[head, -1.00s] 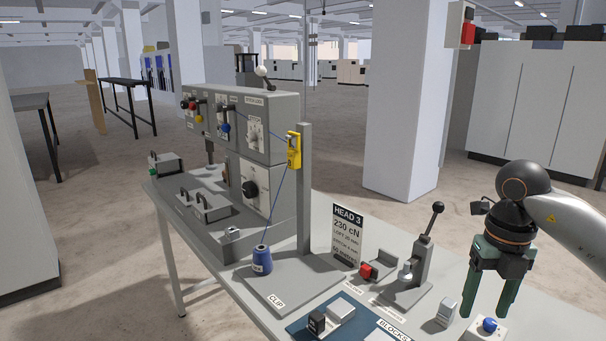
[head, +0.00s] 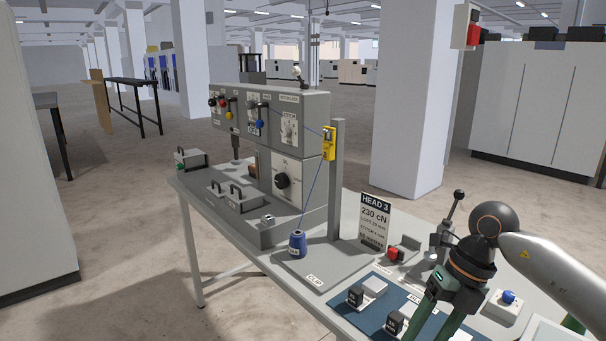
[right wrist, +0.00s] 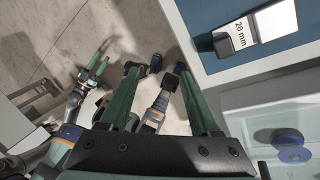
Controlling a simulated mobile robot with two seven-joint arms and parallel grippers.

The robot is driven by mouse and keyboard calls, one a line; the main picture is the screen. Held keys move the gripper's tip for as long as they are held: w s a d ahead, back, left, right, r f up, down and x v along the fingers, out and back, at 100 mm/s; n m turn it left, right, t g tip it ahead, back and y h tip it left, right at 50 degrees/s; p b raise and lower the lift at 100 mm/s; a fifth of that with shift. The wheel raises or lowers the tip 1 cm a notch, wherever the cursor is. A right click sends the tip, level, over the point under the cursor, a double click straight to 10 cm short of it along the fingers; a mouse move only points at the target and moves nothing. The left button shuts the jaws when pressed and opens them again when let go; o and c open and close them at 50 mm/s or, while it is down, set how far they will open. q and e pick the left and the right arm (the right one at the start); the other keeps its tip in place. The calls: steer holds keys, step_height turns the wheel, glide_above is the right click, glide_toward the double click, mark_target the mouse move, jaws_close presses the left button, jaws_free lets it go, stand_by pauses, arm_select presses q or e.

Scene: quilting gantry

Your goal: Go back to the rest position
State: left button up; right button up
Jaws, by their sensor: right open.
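My right gripper (right wrist: 155,72) is open and empty in the right wrist view, its green fingers apart with floor between them. In the head view its arm comes in from the right, and the green fingers point down and left in front of the bench (head: 240,262), running out of the bottom edge. It hides part of the lever stand (head: 446,235) and of the blue mat (head: 376,318). A second gripper with green fingers, which looks like my left one (right wrist: 96,70), shows small at the left of the right wrist view; its jaw gap is unclear. The head view does not show it.
The bench holds a grey control box (head: 290,150), a blue thread spool (head: 297,243), a thread post (head: 336,190), a HEAD 3 sign (head: 375,222) and a blue button box (head: 508,298). A 20 mm block (right wrist: 255,32) lies on the mat. Open floor lies left of the bench.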

steer(key=s+a+r+m+t+y+p, duration=0.1)
steer(key=s+a+m+t+y, duration=0.15)
steer(key=a+y, duration=0.65)
steer(key=s+a+r+m+t+y, duration=0.1)
steer(key=s+a+m+y, duration=0.25)
steer(key=a+y, duration=0.6)
steer(key=w+d+f+m+t+h+p, duration=0.1)
steer(key=d+f+m+t+h, duration=0.3)
steer(key=f+m+t+h, duration=0.5)
steer(key=w+d+f+m+t+h+p, duration=0.15)
steer(key=d+f+m+t+h, duration=0.3)
steer(key=m, duration=0.85)
steer(key=s+d+f+m+g+h, duration=0.3)
steer(key=s+f, duration=0.4)
steer(key=f, duration=0.1)
steer(key=s+d+f+m+g+h, duration=0.3)
steer(key=s+f+m+g, duration=0.1)
steer(key=s+f, duration=0.4)
steer(key=shift+s+d+f, duration=0.15)
steer(key=shift+s+f, duration=0.15)
steer(key=shift+f, duration=0.4)
steer(key=shift+h, duration=0.3)
steer(key=shift+c, duration=0.4)
